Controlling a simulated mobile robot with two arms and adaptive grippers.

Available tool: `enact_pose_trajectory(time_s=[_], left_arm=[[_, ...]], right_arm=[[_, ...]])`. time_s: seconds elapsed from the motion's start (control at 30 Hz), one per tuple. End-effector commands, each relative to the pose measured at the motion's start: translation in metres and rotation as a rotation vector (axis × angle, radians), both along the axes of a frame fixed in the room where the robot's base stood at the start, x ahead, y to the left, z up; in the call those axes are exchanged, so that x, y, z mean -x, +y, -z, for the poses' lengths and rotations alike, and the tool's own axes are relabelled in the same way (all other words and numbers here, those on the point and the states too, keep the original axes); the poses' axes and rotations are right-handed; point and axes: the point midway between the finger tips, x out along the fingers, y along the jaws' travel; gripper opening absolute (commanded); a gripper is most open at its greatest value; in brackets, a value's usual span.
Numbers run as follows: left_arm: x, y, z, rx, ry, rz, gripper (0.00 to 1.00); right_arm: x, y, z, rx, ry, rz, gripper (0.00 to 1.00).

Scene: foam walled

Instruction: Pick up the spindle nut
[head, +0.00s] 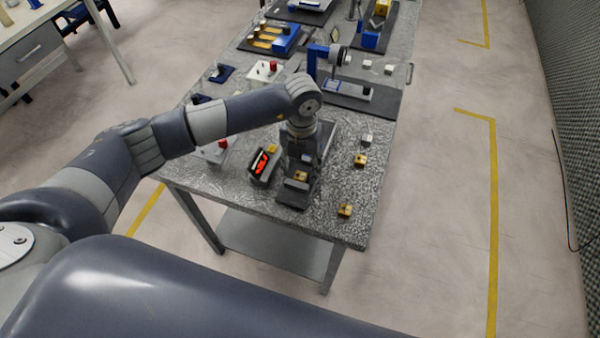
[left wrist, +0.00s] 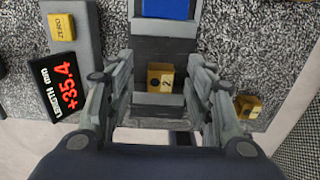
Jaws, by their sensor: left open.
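The spindle nut appears to be the small brass-coloured block (left wrist: 161,78) marked "2" in the left wrist view. It sits on a grey slotted fixture (left wrist: 165,46), and it also shows in the head view (head: 301,176). My left gripper (head: 299,160) points down over the fixture. In the left wrist view, its fingers (left wrist: 161,90) are spread on either side of the block, with a gap on each side. Whether the fingertips are level with the block is hard to tell. My right gripper is not in view.
A readout (left wrist: 63,86) showing "+35.4" and a yellow ZERO button (left wrist: 62,27) are left of the fixture. Similar brass blocks lie at right (head: 360,160) and near the front edge (head: 345,210). A blue-and-grey device (head: 340,80) stands behind. The table's right front is mostly clear.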

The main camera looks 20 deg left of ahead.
Motion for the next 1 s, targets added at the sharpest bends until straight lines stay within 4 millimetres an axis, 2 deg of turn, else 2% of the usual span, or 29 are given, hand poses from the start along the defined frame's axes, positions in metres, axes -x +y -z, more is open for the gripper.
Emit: enact_pose_trajectory(time_s=[0.13, 0.37, 0.6, 1.0], left_arm=[[0.001, -0.001, 0.013, 0.001, 0.001, 0.001, 0.48], [0.0, -0.001, 0.016, 0.002, -0.001, 0.001, 0.48], [0.0, -0.001, 0.016, 0.002, -0.001, 0.001, 0.0], [0.0, -0.001, 0.013, 0.002, -0.002, 0.001, 0.0]], right_arm=[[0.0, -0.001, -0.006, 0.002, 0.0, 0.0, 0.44], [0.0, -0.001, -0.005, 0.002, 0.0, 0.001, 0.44], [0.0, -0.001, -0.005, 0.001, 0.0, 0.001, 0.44], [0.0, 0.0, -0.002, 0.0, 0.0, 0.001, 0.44]])
